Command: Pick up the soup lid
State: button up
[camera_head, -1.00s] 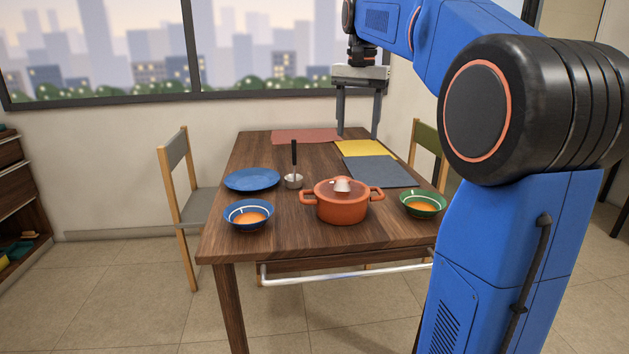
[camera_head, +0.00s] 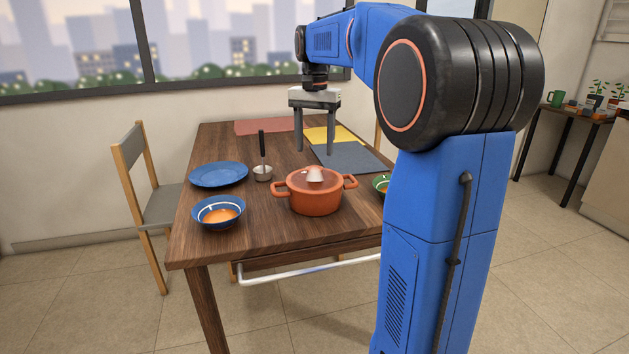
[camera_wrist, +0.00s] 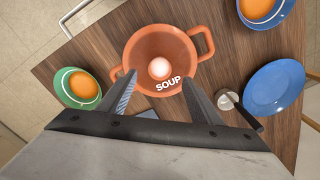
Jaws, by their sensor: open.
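The soup pot (camera_head: 314,200) is orange with two side handles and stands on the wooden table. Its lid (camera_head: 331,177) sits on top, with a pale knob (camera_head: 315,174) at its centre. In the wrist view the lid knob (camera_wrist: 159,68) shows inside the pot's rim, above the white word SOUP. My gripper (camera_head: 315,152) is open, pointing down, empty, above the table and behind the pot in the head view. In the wrist view its two fingers (camera_wrist: 158,82) spread on either side of the near part of the pot, not touching the knob.
A blue bowl (camera_head: 219,212) and blue plate (camera_head: 218,174) are left of the pot. A green bowl (camera_head: 380,184) is at right, partly hidden by my arm. Placemats (camera_head: 350,158) lie at the back. A chair (camera_head: 150,200) stands left.

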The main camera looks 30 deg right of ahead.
aim_at(315, 168)
jog(key=shift+d+f, duration=0.1)
jog(key=shift+f, duration=3.1)
grip_shut()
